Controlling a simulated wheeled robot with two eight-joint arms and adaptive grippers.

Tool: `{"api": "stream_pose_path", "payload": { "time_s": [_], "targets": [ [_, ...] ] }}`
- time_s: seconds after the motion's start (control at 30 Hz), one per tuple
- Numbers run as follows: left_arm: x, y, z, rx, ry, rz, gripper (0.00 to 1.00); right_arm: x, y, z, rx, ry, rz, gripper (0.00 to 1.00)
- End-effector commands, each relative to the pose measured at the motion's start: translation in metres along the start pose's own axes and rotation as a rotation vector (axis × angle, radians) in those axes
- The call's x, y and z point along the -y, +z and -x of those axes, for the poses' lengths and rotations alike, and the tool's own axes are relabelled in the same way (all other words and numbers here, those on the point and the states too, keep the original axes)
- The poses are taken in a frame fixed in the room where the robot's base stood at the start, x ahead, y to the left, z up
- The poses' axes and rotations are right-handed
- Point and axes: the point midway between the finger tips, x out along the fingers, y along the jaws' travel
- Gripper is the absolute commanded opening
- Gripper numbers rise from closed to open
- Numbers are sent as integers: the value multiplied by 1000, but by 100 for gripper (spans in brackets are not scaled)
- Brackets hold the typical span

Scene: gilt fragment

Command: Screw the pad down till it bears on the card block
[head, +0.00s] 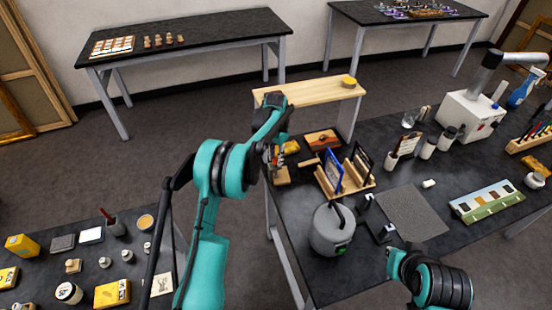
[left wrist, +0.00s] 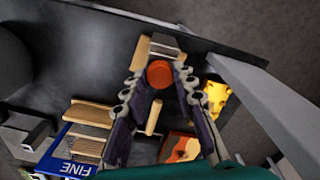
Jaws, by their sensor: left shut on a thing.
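My left gripper (head: 276,154) reaches over the left end of the dark bench. In the left wrist view its fingers (left wrist: 158,80) are shut around a round orange knob (left wrist: 160,73), seen from above. A pale wooden block (left wrist: 145,51) with grey bars lies just beyond the knob; it also shows as a tan block (head: 281,176) in the head view. I cannot make out the pad or tell whether it touches the card block.
A wooden rack (head: 345,187) with a blue-framed card stands right of my left gripper. A grey pot (head: 331,230) stands in front. A yellow piece (left wrist: 216,97) and an orange-patterned box (left wrist: 180,147) lie close by. The grey mat (head: 411,212) is mostly clear.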

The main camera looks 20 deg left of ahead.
Motion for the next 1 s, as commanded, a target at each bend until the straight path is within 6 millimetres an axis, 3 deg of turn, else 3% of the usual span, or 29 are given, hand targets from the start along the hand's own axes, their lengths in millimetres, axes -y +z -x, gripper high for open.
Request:
{"api": "stream_pose_path", "payload": {
  "time_s": [0.33,0.87,0.9,0.97,1.0],
  "targets": [
    [0,0,0,1,0,-160,0,0,3,-4,0,0,0,0],
    [0,0,0,1,0,-191,0,0,3,-4,0,0,0,0],
    [0,0,0,1,0,-191,29,0,3,-4,0,0,0,0],
    [0,0,0,1,0,-191,45,0,3,-4,0,0,0,0],
    [0,0,0,1,0,-191,48,0,3,-4,0,0,0,0]
  ]
}}
